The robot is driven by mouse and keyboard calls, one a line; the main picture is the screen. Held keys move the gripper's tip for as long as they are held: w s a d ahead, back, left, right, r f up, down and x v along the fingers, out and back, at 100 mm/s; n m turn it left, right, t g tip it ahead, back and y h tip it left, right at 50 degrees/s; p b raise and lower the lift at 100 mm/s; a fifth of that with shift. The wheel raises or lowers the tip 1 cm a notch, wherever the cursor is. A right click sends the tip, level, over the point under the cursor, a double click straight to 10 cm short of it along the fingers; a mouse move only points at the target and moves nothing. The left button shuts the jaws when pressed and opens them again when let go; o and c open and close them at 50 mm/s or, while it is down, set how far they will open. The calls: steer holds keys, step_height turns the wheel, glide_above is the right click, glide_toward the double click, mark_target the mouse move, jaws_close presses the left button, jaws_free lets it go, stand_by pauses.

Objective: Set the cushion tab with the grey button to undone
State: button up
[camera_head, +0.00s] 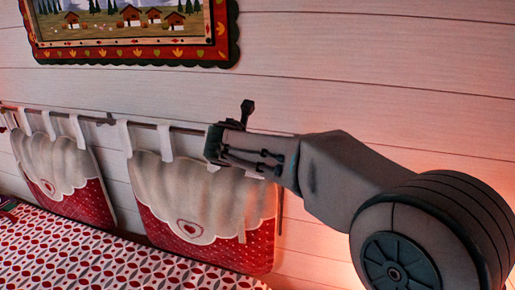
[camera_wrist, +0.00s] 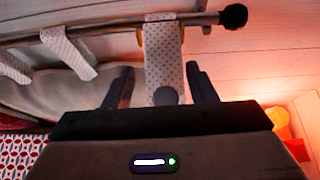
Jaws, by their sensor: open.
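My gripper (camera_wrist: 160,86) is open, with one dark finger on each side of a white dotted cushion tab (camera_wrist: 163,62). The tab hangs from the rod (camera_wrist: 110,27) near its round black end. A grey round button (camera_wrist: 167,96) shows low on this tab, between the fingers; the part below it is hidden by my gripper. I cannot tell whether the fingers touch the tab. In the head view my arm reaches in from the right and covers the upper right of the red and white cushion (camera_head: 205,240), hiding this tab.
Other white tabs (camera_wrist: 68,52) hang from the rod to the left. A second cushion (camera_head: 68,180) hangs further left. A bed with a red-patterned cover (camera_head: 90,262) lies below. A framed picture (camera_head: 130,52) hangs above on the plank wall. An orange glowing lamp (camera_wrist: 282,125) is at right.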

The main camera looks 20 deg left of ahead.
steer(key=b+v, duration=0.3)
steer(key=v, duration=1.1)
steer(key=shift+w, duration=0.1)
